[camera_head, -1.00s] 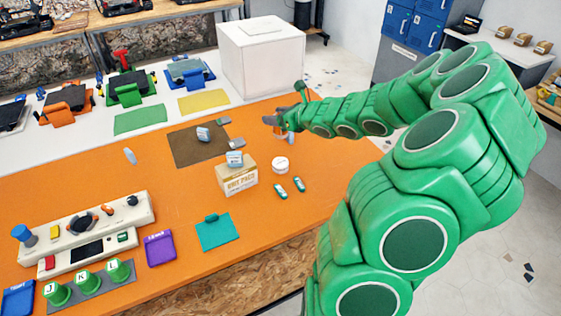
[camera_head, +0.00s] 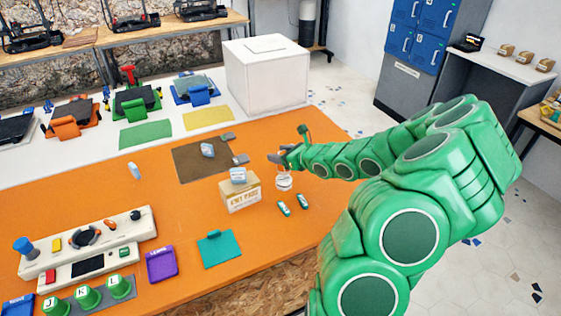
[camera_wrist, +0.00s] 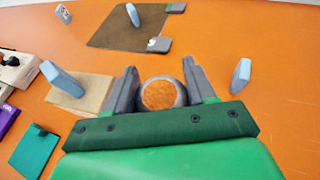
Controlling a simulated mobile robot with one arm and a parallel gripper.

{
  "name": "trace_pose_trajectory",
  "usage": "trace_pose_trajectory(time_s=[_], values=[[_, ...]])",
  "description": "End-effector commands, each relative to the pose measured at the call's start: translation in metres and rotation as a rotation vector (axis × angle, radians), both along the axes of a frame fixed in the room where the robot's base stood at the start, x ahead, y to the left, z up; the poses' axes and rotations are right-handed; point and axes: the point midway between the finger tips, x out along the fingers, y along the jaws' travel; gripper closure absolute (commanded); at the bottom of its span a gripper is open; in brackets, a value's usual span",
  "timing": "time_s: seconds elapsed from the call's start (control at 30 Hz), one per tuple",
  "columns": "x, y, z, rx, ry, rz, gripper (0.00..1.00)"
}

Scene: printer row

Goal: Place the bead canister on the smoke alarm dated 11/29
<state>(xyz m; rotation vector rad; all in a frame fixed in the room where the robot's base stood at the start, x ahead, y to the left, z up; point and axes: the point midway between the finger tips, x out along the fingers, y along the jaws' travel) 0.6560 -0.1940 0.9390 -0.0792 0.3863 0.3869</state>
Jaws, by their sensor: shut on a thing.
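The bead canister (camera_wrist: 160,94) is between my gripper's fingers (camera_wrist: 163,84) in the wrist view, its round top showing orange beads. In the head view my gripper (camera_head: 283,160) holds the clear canister (camera_head: 283,172) just above, or on, a round white disc (camera_head: 284,185); I cannot tell whether they touch. The disc looks like the smoke alarm. Its date is not readable, and the canister and gripper hide part of it. In the wrist view the disc is hidden.
A cardboard box (camera_head: 240,195) with a pale-blue piece (camera_head: 238,175) on top stands close left. Two small green items (camera_head: 293,205) lie in front. A brown mat (camera_head: 190,168) is behind left. Another pale-blue piece (camera_wrist: 240,75) stands right of the fingers.

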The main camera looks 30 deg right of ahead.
Motion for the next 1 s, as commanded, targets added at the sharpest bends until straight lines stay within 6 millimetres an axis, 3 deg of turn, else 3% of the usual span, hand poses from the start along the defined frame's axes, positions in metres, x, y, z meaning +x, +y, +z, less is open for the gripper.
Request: trace_pose_trajectory(time_s=[0.3, 0.77, 0.8, 0.93, 1.0], values=[[0.000, 0.000, -0.029, 0.003, 0.001, 0.000, 0.78], [0.000, 0.000, -0.033, 0.002, 0.001, 0.000, 0.78], [0.000, 0.000, -0.033, 0.001, 0.001, 0.001, 0.42], [0.000, 0.000, -0.033, 0.001, 0.001, 0.001, 0.22], [0.000, 0.000, -0.033, 0.001, 0.001, 0.001, 0.20]])
